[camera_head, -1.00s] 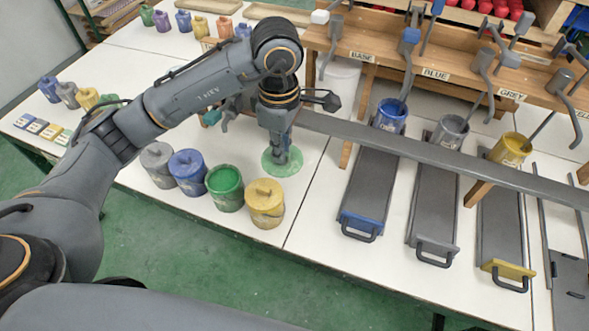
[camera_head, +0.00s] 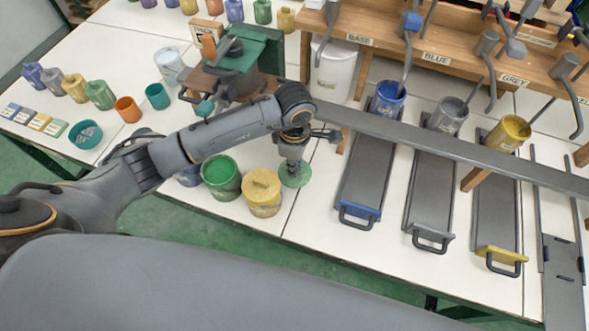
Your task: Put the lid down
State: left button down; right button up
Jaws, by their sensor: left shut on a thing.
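A round green lid (camera_head: 296,176) is under my left gripper (camera_head: 294,166), at the front part of the white table, right of the yellow pot. My left gripper points down and is shut on the lid. I cannot tell whether the lid touches the table. An open green pot (camera_head: 221,177), filled with green paint, stands to the left, with no lid on it. My right gripper is not in view.
A lidded yellow pot (camera_head: 262,192) stands close left of the lid. A blue pot (camera_head: 188,177) is partly hidden behind my arm. A grey rail (camera_head: 430,143) crosses to the right, over trays with blue, grey and yellow fronts. White table (camera_head: 312,205) is bare right of the lid.

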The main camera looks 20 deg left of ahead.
pick_arm(q)
jog(key=shift+s+f, duration=0.1)
jog(key=shift+f, duration=0.35)
notch_tip(320, 180, down, 2)
jog(key=shift+f+p, duration=0.2)
jog(key=shift+p, duration=0.15)
jog(key=shift+f, duration=0.25)
jog(key=shift+f+b, duration=0.2)
jog(key=shift+b, duration=0.1)
jog(key=c, duration=1.4)
grip_release()
jog(key=shift+r, duration=0.1)
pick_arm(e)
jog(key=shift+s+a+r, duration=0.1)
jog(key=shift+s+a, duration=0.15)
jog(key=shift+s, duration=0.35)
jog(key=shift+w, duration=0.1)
